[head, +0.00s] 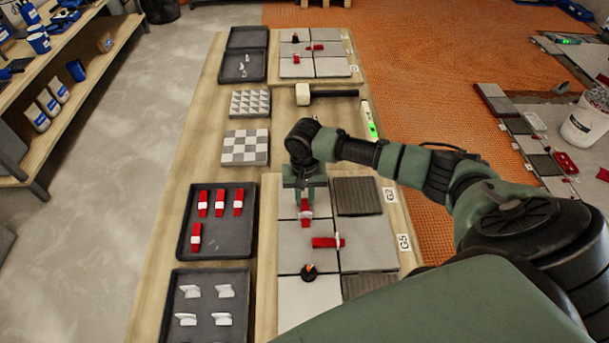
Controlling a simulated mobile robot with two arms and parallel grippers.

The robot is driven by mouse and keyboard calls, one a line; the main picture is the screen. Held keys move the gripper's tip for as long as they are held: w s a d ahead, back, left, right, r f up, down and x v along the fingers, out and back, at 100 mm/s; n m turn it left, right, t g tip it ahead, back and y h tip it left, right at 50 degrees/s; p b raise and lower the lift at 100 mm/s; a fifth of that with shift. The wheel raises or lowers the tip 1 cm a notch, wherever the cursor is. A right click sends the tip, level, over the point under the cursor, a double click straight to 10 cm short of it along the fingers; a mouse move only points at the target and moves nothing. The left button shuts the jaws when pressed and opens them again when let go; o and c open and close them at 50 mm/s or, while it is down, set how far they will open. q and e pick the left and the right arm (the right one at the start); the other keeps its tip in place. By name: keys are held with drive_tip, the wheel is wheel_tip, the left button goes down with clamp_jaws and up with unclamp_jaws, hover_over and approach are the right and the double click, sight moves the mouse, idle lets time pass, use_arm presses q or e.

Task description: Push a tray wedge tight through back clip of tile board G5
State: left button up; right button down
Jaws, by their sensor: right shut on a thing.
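The near tile board (298,316), by the G5 label (403,243), carries pale grey tiles and dark ribbed ones. My right gripper (305,199) points down over its back left part and is shut on a red wedge (306,221). A white back clip (305,212) shows at this wedge; the fingers partly hide it, so I cannot tell how far the wedge is through. A second red wedge (323,242) lies sideways through another white clip (338,241). The wedge tray (183,250) at left holds several red wedges. My left gripper is not in view.
A tray with white clips (207,275) stands at the near left. A black knob with an orange mark (308,272) sits on the board. Behind are a mallet (303,94), a green-lit level (370,121), patterned tiles (245,146) and another tile board (296,68).

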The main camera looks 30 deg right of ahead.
drive_tip(key=shift+s+a+p, duration=0.2)
drive_tip(key=shift+s+p, duration=0.05)
drive_tip(key=shift+p, duration=0.1)
idle(0.7)
drive_tip(key=c, duration=1.2)
unclamp_jaws()
drive_tip(key=shift+c, duration=0.2)
drive_tip(key=shift+r+b, duration=0.55)
drive_tip(key=shift+r, duration=3.4)
